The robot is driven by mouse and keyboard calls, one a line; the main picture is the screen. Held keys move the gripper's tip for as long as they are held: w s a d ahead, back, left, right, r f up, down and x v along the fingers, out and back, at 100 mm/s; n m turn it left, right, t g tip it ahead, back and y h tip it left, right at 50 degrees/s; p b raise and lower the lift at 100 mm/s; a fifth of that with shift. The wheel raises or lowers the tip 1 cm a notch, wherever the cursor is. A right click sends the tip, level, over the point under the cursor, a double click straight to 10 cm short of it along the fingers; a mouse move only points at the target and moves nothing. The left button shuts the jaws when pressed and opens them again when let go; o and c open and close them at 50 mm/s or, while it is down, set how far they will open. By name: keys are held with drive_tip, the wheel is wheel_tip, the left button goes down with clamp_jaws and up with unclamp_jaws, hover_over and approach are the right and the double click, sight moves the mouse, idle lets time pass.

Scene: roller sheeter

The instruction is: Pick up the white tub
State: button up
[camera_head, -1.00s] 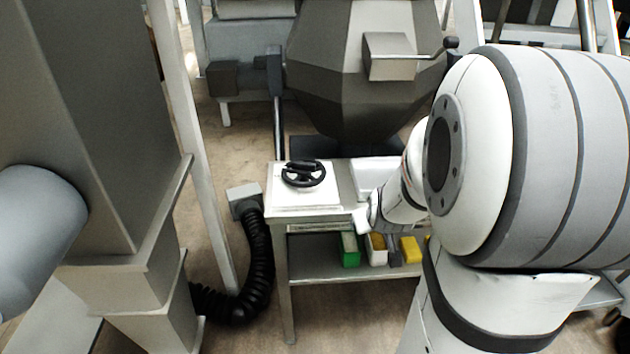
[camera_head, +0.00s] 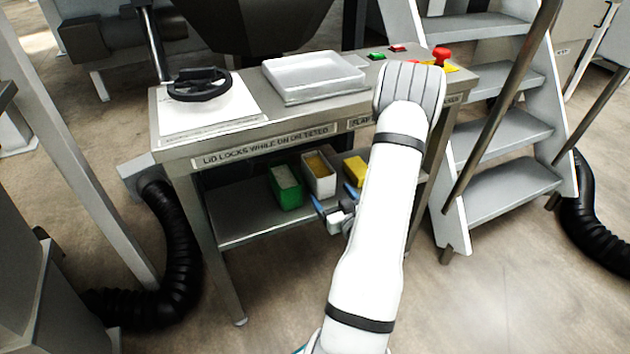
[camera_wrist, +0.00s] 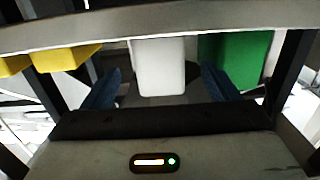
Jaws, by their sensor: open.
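The white tub (camera_head: 319,178), with yellowish contents, stands upright on the lower shelf (camera_head: 240,218) of the steel bench, between a green tub (camera_head: 286,187) and a yellow tub (camera_head: 355,171). My gripper (camera_head: 334,199) is open and empty in front of the shelf. Its blue fingers point toward the white tub. In the wrist view, the white tub (camera_wrist: 158,68) shows between and beyond the two fingers (camera_wrist: 160,88). I cannot tell the exact gap.
The bench top (camera_head: 240,130) overhangs the shelf and carries a black handwheel (camera_head: 198,84) and a white tray (camera_head: 313,74). Steps (camera_head: 505,135) stand at right; a black hose (camera_head: 172,255) lies left.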

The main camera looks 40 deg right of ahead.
sight(327, 191)
drive_tip(key=x, duration=0.2)
drive_tip(key=b+x, duration=0.1)
drive_tip(key=x, duration=0.1)
drive_tip(key=b+x, duration=0.1)
drive_tip(key=x, duration=0.1)
drive_tip(key=shift+w+f, duration=0.25)
drive_tip(key=shift+f, duration=0.1)
drive_tip(key=shift+w+d, duration=0.15)
drive_tip(key=shift+w, duration=0.2)
drive_tip(key=c, duration=1.3)
drive_tip(key=shift+r, duration=0.1)
wheel_tip(327, 191, up, 10)
drive_tip(key=p, duration=0.4)
